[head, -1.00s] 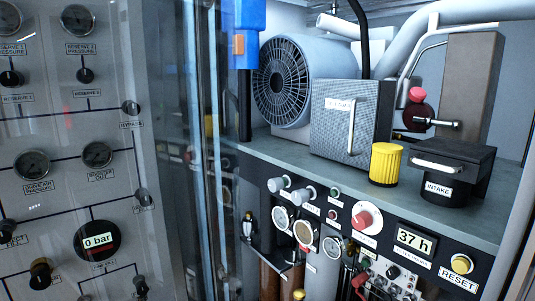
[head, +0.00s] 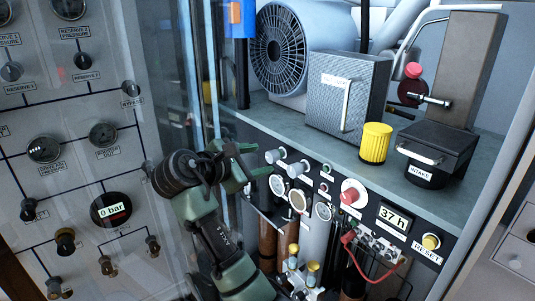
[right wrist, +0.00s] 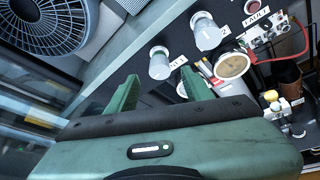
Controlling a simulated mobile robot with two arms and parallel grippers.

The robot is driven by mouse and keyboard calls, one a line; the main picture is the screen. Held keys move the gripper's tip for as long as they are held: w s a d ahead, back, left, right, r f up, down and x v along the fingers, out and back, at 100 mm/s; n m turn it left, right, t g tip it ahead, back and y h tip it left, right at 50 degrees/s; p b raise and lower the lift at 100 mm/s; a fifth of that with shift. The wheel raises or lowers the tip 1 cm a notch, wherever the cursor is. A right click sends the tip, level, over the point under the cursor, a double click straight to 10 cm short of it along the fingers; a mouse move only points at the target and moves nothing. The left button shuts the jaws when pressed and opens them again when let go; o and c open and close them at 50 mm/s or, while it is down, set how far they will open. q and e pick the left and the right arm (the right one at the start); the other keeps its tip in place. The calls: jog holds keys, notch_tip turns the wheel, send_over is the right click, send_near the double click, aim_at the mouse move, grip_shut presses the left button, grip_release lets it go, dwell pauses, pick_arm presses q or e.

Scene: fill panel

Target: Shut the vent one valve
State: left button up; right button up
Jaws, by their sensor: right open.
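Two pale grey knobs stand on the dark panel front. The left one (head: 273,156) shows in the right wrist view (right wrist: 160,64) beside a partly readable label ending in 1. The second knob (head: 297,168) sits to its right, beside a 2 in the wrist view (right wrist: 207,34). My right gripper (head: 257,160) is open and empty just left of the first knob in the head view. In the wrist view its green fingers (right wrist: 160,88) stand apart, with that knob beyond the tips and between them. I see no contact. My left gripper is not in view.
Right of the knobs are a red knob (head: 352,193), a 37 h display (head: 394,217) and a yellow reset button (head: 430,242). Gauges (head: 298,200) and a red cable (head: 378,277) sit below. A gauge panel (head: 75,115) stands close on the left.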

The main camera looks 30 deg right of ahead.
aim_at(269, 158)
jog(key=p+x, duration=0.1)
jog(key=x, duration=0.3)
jog(key=shift+w+d+f, duration=0.15)
jog(key=shift+d+f, duration=0.05)
jog(key=shift+d, duration=0.2)
grip_shut()
jog(key=shift+f, duration=0.1)
